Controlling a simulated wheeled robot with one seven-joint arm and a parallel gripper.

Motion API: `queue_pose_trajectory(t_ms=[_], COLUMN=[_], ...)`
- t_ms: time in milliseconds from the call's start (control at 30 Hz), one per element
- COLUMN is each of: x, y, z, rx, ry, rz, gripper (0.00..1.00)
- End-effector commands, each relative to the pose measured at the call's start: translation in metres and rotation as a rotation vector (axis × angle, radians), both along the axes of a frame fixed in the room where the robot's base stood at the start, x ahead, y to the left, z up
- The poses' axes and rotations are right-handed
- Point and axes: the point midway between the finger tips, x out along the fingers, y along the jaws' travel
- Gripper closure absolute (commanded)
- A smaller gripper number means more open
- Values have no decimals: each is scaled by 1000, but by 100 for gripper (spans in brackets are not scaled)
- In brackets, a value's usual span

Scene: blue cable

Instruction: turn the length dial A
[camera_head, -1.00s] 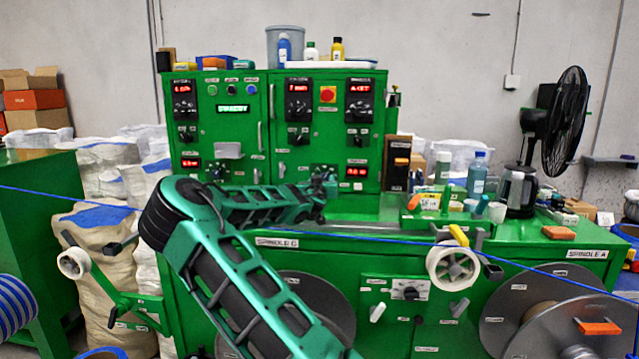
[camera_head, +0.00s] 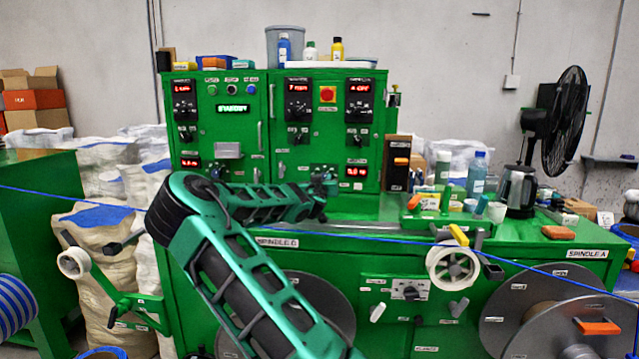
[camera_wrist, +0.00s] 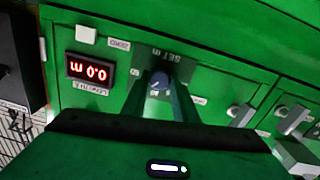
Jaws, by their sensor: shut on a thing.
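The length dial A (camera_wrist: 158,80) is a small grey-blue knob with a light pointer mark, on a dark "SET m" plate on the green panel. In the wrist view it sits between the two fingertips of my gripper (camera_wrist: 160,88), which is shut on it. A red length display (camera_wrist: 88,71) beside it appears upside down and seems to read 0.0 m. In the head view my gripper (camera_head: 326,183) is at the lower right of the green cabinet, and it mostly hides the dial there.
Other panel switches (camera_wrist: 240,114) stand to the right in the wrist view. A dark box with an orange light (camera_head: 399,165) stands right of the gripper. Bottles and a kettle (camera_head: 518,190) are on the bench. A blue cable (camera_head: 400,238) crosses in front.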

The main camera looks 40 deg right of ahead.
Motion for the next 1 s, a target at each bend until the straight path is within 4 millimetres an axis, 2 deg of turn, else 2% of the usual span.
queue_pose_trajectory(t_ms=[267,1000], x=[2,6], y=[2,6], z=[1,-3], rx=[-95,-549], ry=[111,641], rz=[5,10], gripper=[96,96])
